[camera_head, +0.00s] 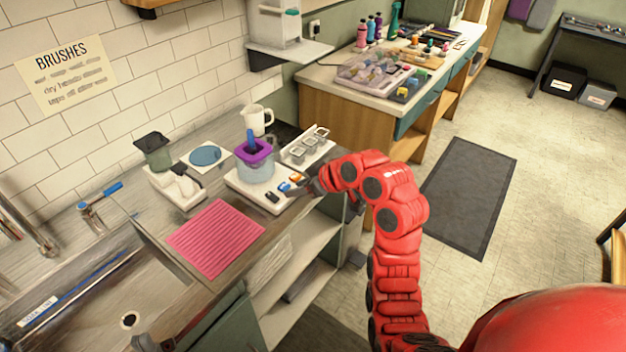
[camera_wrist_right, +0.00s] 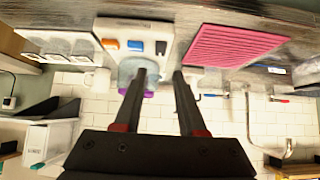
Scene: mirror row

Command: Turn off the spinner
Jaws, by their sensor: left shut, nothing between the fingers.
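A white device (camera_head: 243,185), which looks like the spinner, stands on the counter. It carries a grey-blue pot with a purple rim (camera_head: 254,152) and a blue stick. Black (camera_head: 272,196), blue (camera_head: 284,187) and orange (camera_head: 296,178) switches line its front; they also show upside down in the right wrist view, the orange one (camera_wrist_right: 110,44) at the left. My right gripper (camera_head: 314,188) is just right of these switches; contact cannot be told. In the wrist view its fingers (camera_wrist_right: 159,72) are apart and empty. My left gripper (camera_head: 147,342) barely shows at the bottom edge, shut.
A pink ribbed mat (camera_head: 215,238) lies left of the device, then the sink (camera_head: 100,290). A blue disc (camera_head: 205,156) and a grey cup (camera_head: 154,152) are at the back left.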

